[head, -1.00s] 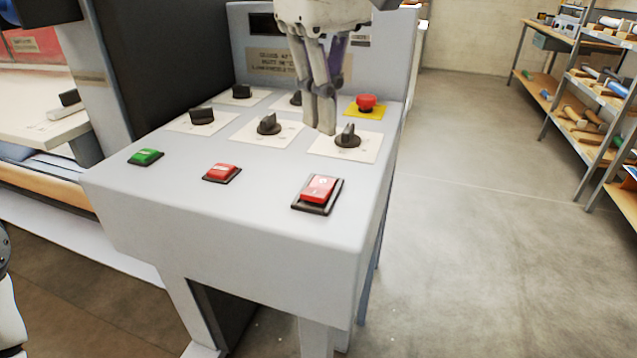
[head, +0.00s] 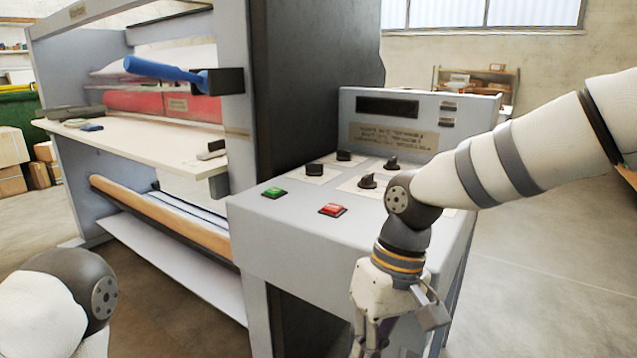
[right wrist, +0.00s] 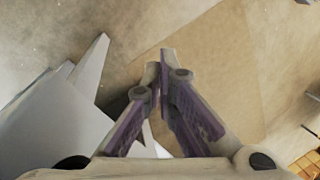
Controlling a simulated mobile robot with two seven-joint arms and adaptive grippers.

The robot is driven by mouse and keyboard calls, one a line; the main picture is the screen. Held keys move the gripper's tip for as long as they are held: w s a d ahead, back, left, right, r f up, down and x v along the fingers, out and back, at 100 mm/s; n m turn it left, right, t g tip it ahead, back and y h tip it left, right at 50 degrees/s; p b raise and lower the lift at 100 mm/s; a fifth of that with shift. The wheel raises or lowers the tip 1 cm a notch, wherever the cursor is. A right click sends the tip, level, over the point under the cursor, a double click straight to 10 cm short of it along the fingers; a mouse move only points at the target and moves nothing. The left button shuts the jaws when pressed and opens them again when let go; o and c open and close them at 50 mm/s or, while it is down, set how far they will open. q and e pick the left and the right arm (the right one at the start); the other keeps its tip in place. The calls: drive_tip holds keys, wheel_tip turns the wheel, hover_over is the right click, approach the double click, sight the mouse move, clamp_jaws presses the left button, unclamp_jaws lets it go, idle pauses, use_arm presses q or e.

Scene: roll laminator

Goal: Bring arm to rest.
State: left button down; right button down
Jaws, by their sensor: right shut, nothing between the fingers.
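My right arm (head: 490,165) comes in from the right and bends down in front of the control panel (head: 290,235). My right gripper (head: 372,345) hangs low before the panel's front face, pointing down, with its fingertips cut off by the bottom edge. In the right wrist view, the right gripper's fingers (right wrist: 161,72) meet at the tips with nothing between them, over the floor. Part of my left arm (head: 70,300) shows at the lower left; its gripper is out of view.
A green button (head: 274,193), a red button (head: 332,210) and several black knobs sit on the panel; my arm hides its right part. The laminator with its blue-handled lever (head: 165,70) and wooden roller (head: 160,215) stands left. Open floor (head: 560,260) lies right.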

drive_tip(key=s+d+f+m+y, duration=0.1)
drive_tip(key=s+f+m, duration=0.1)
drive_tip(key=s+f, duration=0.65)
drive_tip(key=s+d+f+m, duration=0.15)
drive_tip(key=s+f, duration=0.45)
drive_tip(key=f, duration=0.6)
drive_tip(key=s+d+f+m+h, duration=0.1)
drive_tip(key=s+d+f, duration=0.1)
drive_tip(key=s+d, duration=0.4)
drive_tip(key=s+d+f+m+h, duration=0.1)
drive_tip(key=s+d+f+h, duration=0.1)
drive_tip(key=s+d, duration=0.5)
drive_tip(key=shift+s+f, duration=0.4)
drive_tip(key=shift+s, duration=0.45)
